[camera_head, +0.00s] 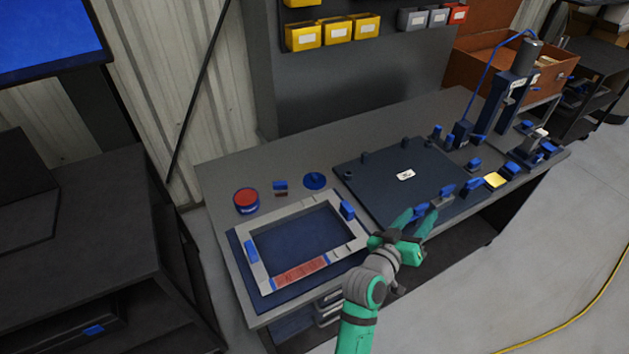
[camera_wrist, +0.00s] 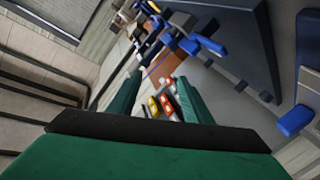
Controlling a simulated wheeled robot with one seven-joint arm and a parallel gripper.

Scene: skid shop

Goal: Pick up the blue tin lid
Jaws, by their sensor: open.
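The blue tin lid (camera_head: 314,182) appears as a flat round blue disc with a small raised part on top. It lies on the grey workbench behind the framed tray and left of the dark plate. My gripper (camera_head: 412,222) is open and empty over the bench's front edge, by the dark plate, to the right of and nearer than the lid. In the wrist view my gripper (camera_wrist: 158,98) shows its two green fingers apart with nothing between them. I cannot make out the lid in the wrist view.
A round blue tin with a red top (camera_head: 246,201) and a small blue-topped block (camera_head: 281,188) stand left of the lid. The grey-framed tray (camera_head: 292,213) lies in front. The dark plate (camera_head: 370,170) carries pegs. Bare bench (camera_head: 240,165) lies behind the lid.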

